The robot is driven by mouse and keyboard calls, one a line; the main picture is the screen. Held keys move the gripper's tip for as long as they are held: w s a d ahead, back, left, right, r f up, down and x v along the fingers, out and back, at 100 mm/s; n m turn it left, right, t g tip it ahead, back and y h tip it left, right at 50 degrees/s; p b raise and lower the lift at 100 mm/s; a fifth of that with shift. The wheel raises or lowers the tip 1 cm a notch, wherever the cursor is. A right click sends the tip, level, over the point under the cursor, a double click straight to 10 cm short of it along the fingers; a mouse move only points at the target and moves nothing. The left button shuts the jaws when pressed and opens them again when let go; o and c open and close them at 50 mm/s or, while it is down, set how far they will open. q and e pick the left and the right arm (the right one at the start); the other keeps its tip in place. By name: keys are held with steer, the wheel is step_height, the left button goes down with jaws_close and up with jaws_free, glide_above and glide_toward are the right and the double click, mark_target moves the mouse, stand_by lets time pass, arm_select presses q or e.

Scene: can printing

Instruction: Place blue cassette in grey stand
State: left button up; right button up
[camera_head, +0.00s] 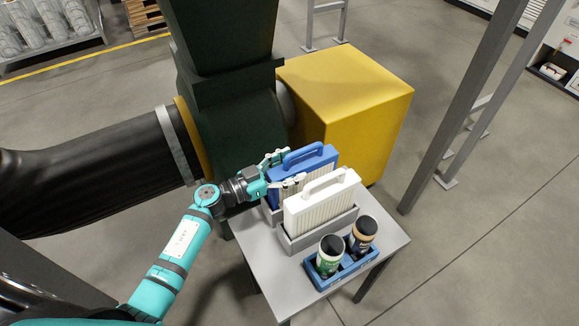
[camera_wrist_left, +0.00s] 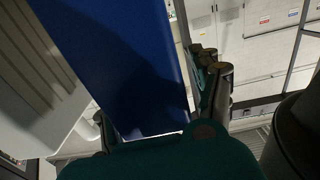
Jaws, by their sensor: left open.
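The blue cassette (camera_head: 322,157) is upright with its handle on top, behind the white cassette (camera_head: 320,209). It appears to sit in the rear grey stand (camera_head: 272,213), mostly hidden by the white cassette and my arm. My left gripper (camera_head: 282,170) is open at the blue cassette's left end, one finger on its far side and one on its near side. In the left wrist view the blue cassette (camera_wrist_left: 115,55) lies between the fingers; contact cannot be told. The white cassette stands in the front grey stand (camera_head: 324,231). My right gripper is out of view.
The grey table (camera_head: 259,247) also holds a blue tray (camera_head: 346,272) with two cans, a green one (camera_head: 329,258) and a dark one (camera_head: 362,238). A yellow box (camera_head: 355,95) and a dark green machine (camera_head: 225,110) stand close behind. The table's front left is clear.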

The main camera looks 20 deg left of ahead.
arm_select(q)
steer(key=b+v, duration=0.1)
steer(key=v, duration=0.9)
steer(key=shift+s+a, duration=0.15)
steer(key=shift+s, duration=0.05)
steer(key=shift+b+v, duration=0.3)
steer(key=shift+v, duration=0.45)
steer(key=shift+r, duration=0.2)
